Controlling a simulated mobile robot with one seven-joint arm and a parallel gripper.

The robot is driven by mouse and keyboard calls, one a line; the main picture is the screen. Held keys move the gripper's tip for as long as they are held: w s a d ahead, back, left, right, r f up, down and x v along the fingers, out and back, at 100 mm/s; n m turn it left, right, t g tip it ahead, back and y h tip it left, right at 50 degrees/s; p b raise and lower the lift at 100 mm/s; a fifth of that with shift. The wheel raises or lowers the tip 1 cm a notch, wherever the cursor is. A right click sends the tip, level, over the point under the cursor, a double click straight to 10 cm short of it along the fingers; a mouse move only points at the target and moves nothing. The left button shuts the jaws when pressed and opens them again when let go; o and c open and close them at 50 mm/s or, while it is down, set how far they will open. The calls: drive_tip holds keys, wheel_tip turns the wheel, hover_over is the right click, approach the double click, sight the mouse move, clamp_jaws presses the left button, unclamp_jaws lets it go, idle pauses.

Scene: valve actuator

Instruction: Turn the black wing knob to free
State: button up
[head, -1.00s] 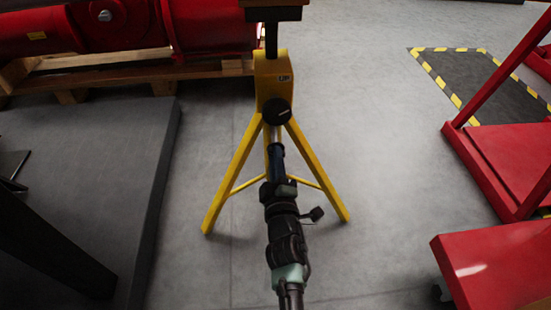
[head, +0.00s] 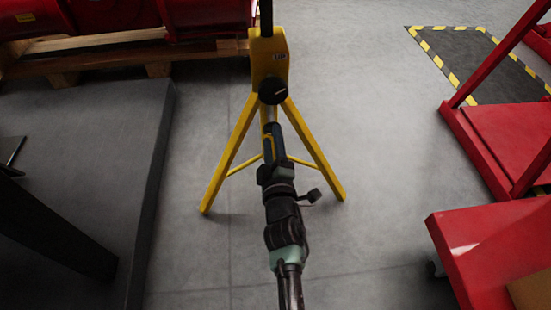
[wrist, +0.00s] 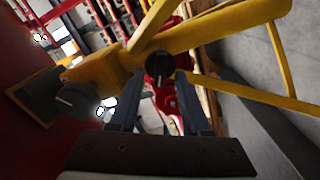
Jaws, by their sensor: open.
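A yellow tripod stand (head: 268,62) stands on the floor ahead of me. A round black knob (head: 273,91) faces me where its legs meet. In the wrist view this knob (wrist: 160,65) shows a pale mark on its face, beyond and between my fingertips. A second dark knob (wrist: 76,100) with a pale line sits farther left on the yellow body, outside my fingers. My gripper (head: 270,130) is open and empty, just below the black knob in the head view. It also shows in the wrist view (wrist: 158,108). I see no contact with the knob.
A grey platform (head: 90,150) lies to the left. Red machinery on a wooden pallet (head: 120,58) is behind. Red frames (head: 500,150) stand to the right. The floor around the tripod is clear, but its spread legs flank my arm.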

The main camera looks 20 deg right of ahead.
drive_tip(key=p+v, duration=0.2)
drive_tip(key=v, duration=1)
drive_tip(key=shift+p, duration=0.4)
drive_tip(key=shift+s, duration=0.15)
